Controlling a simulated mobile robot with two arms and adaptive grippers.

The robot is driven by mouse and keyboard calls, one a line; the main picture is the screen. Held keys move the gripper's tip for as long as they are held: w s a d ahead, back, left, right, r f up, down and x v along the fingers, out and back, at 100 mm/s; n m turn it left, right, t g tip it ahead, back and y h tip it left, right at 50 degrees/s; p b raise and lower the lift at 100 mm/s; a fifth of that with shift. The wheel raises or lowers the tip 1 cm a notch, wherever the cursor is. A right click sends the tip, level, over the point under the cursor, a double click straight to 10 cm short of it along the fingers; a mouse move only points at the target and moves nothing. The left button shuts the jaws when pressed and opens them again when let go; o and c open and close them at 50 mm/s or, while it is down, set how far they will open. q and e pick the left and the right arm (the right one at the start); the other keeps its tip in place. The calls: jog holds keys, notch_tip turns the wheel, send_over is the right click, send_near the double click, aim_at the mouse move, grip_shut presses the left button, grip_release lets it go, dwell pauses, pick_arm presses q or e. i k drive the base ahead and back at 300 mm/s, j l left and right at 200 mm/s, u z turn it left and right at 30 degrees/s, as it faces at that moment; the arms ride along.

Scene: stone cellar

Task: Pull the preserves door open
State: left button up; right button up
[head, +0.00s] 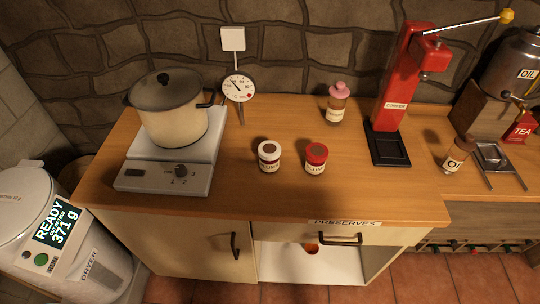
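The PRESERVES label (345,223) is on the counter's front edge at the lower centre right. Below it is a cream front panel (385,237) with a dark horizontal bar handle (340,239). Under this panel an opening shows a pale cabinet interior (300,268), with part of an orange-red item (311,248) inside. I cannot tell whether the panel is a raised door or a separate drawer front. Neither of my grippers is in view, and nothing touches the handle.
A closed cabinet door (190,245) with a vertical handle is left of the opening. A pot (170,118) on a scale-like hotplate (165,175), two jars (316,158) and a red press (405,85) stand on the counter. The dryer (85,265) stands left. Tiled floor is clear at lower right.

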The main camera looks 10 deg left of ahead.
aim_at(213, 249)
jog(key=u, duration=1.3)
